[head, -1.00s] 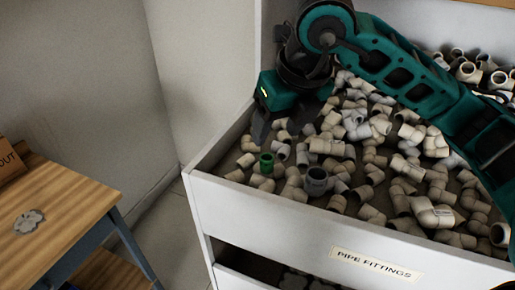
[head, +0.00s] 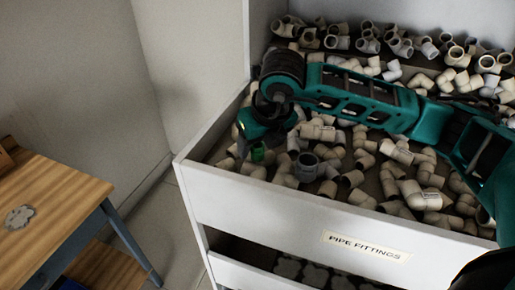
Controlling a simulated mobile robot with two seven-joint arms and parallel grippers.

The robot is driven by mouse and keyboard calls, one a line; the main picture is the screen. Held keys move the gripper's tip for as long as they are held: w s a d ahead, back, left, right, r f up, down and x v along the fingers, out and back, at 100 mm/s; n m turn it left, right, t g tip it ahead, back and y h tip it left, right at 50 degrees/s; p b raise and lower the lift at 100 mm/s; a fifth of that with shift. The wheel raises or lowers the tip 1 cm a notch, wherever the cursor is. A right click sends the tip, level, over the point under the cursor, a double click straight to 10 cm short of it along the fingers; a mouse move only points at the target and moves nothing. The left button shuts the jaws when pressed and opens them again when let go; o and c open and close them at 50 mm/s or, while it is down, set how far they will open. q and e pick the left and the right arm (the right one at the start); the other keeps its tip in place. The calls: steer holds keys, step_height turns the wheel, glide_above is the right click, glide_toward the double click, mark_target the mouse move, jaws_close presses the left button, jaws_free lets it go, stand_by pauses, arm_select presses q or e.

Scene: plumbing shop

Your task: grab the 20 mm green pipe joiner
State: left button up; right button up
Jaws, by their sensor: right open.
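The green pipe joiner (head: 257,152) lies among beige fittings near the left front corner of the open bin. It is a short green tube, partly hidden by my right gripper. My right gripper (head: 248,150) is low over the left part of the bin, pointing down, with its fingers at the joiner. It is open; whether its fingers stand around the joiner or just in front of it cannot be told. My left gripper is not in view.
A grey fitting (head: 307,166) lies close to the right of the joiner. Many beige elbows fill the white bin (head: 290,205), labelled PIPE FITTINGS. A wooden table (head: 50,205) stands at left, with clear floor between.

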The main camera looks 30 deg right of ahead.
steer(key=shift+w+f, duration=0.2)
steer(key=shift+f, duration=0.15)
steer(key=c, duration=1.1)
